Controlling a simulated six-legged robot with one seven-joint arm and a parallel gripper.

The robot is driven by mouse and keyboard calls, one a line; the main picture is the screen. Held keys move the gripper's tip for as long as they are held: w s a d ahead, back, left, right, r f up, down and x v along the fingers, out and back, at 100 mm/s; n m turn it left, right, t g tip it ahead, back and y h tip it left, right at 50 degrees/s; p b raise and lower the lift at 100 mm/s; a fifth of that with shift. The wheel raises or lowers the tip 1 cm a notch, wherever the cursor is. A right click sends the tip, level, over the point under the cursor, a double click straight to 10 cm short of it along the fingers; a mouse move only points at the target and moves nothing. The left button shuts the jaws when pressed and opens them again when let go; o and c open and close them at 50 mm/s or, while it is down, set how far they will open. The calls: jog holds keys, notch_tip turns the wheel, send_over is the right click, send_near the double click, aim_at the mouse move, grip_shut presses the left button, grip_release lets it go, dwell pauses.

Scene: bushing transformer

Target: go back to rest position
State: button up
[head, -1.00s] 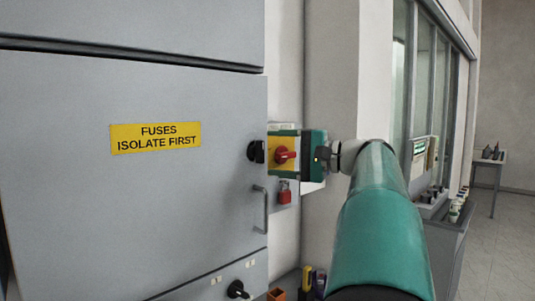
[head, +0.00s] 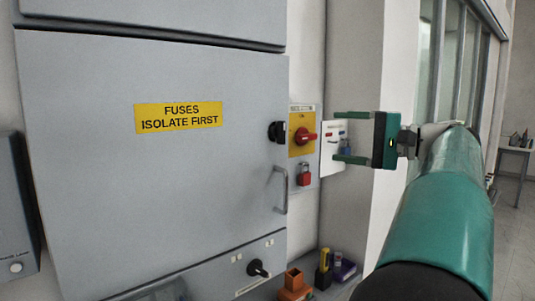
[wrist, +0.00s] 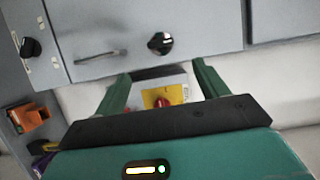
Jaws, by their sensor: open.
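My gripper (head: 352,137) is at the right of the head view, with its two green fingers apart and nothing between them. It points left toward the yellow isolator panel with the red rotary switch (head: 305,136), and stands apart from it. In the wrist view, my gripper (wrist: 160,82) shows both fingers spread, with the red switch (wrist: 162,102) seen beyond and between them. My arm runs along the right side of the head view.
A grey cabinet (head: 100,180) labelled "FUSES ISOLATE FIRST" fills the left, with a black knob (head: 277,132) and a handle (head: 281,190). A red padlock (head: 304,175) hangs below the switch. Orange (head: 294,283) and purple (head: 344,270) items sit low. A window wall is at right.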

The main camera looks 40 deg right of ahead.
jog(key=w+a+f+n+g, duration=0.2)
jog(key=w+a+f+g, duration=0.15)
jog(key=a+f, duration=0.7)
jog(key=w+a+f+n+g, duration=0.15)
jog(key=a+f+g, duration=0.4)
jog(key=a, duration=0.75)
jog(key=s+a+f+n+g+h, duration=0.1)
jog(key=s+a+f+n+h, duration=0.2)
jog(key=a+f, duration=0.4)
jog(key=s+a+f+n+h, duration=0.4)
jog(key=s+a+f+n, duration=0.2)
jog(key=f, duration=0.7)
jog(key=shift+s+a+g, duration=0.2)
jog(key=shift+a+g, duration=0.15)
jog(key=shift+g, duration=0.05)
jog(key=shift+f+n, duration=0.1)
jog(key=shift+n, duration=0.15)
